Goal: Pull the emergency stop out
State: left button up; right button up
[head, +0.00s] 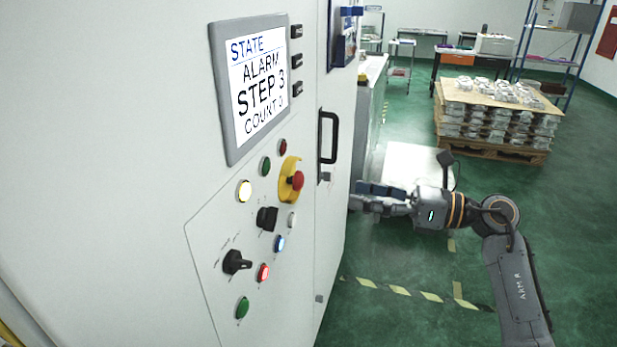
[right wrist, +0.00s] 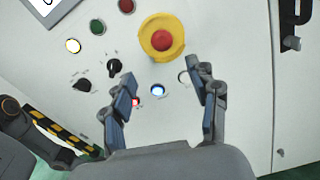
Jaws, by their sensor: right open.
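The emergency stop (head: 298,180) is a red mushroom button on a round yellow base, on the white cabinet's control panel in the head view. It also shows in the right wrist view (right wrist: 162,40), above the gap between my fingers. My right gripper (head: 362,197) is open and empty, to the right of the button in the head view. In the right wrist view its two fingers (right wrist: 166,88) point toward the panel, apart from the button. I cannot tell whether the button is pressed in. My left gripper is not in view.
A screen (head: 255,85) reads STATE ALARM STEP 3. Several lamps, buttons and black rotary switches (head: 236,262) surround the emergency stop. A black door handle (head: 328,137) juts out nearby. A pallet of castings (head: 490,128) stands at the back right. Green floor lies clear between.

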aim_at(302, 184)
jog(key=p+x, duration=0.4)
jog(key=x, duration=0.7)
jog(key=shift+w+d, duration=0.1)
jog(key=shift+w, duration=0.05)
jog(key=shift+w+a+f, duration=0.1)
jog(key=shift+a, duration=0.1)
jog(key=shift+w+f, duration=0.1)
jog(key=shift+c, duration=0.5)
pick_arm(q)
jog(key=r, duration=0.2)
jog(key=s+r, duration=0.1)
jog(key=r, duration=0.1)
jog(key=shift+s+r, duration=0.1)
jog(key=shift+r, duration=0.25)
pick_arm(e)
grip_shut()
